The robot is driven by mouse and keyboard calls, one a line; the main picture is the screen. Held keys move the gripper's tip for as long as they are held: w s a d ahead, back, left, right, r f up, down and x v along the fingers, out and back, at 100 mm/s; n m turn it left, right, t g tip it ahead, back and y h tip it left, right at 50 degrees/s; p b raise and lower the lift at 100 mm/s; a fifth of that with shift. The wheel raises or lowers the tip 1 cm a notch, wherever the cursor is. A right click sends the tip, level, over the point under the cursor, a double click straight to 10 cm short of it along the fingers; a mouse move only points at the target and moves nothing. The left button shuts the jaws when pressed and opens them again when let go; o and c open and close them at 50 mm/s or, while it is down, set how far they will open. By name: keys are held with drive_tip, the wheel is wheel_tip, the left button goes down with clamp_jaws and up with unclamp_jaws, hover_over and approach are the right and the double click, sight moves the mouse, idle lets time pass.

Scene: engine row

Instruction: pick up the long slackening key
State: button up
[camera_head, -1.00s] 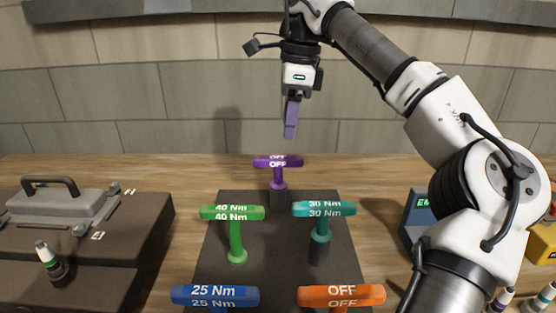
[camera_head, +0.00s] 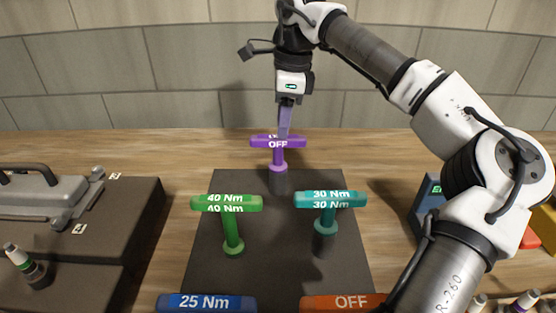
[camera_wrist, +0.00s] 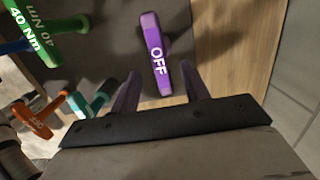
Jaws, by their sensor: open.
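Two T-handled keys are marked OFF. The purple one (camera_head: 262,143) stands upright at the back of the dark mat (camera_head: 277,222); the orange one (camera_head: 345,302) is at the front right, its shaft cut off by the frame. I cannot tell from the marks which is the long one. My gripper (camera_head: 284,128) is open and empty, pointing down at the purple handle. In the wrist view the purple handle (camera_wrist: 155,50) lies ahead of my gripper (camera_wrist: 160,88), its near end close to the gap between the fingers. I cannot tell whether they touch.
A green 40 Nm key (camera_head: 226,203), a teal 30 Nm key (camera_head: 331,200) and a blue 25 Nm key (camera_head: 206,303) share the mat. A dark case (camera_head: 130,195) is at left. A wall (camera_head: 150,60) stands behind the bench.

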drive_tip(key=p, duration=0.1)
hover_over(278, 165)
drive_tip(key=w, duration=0.1)
drive_tip(key=shift+f, duration=2.6)
drive_tip(key=c, duration=1)
drive_tip(key=shift+w+r, duration=0.1)
clamp_jaws()
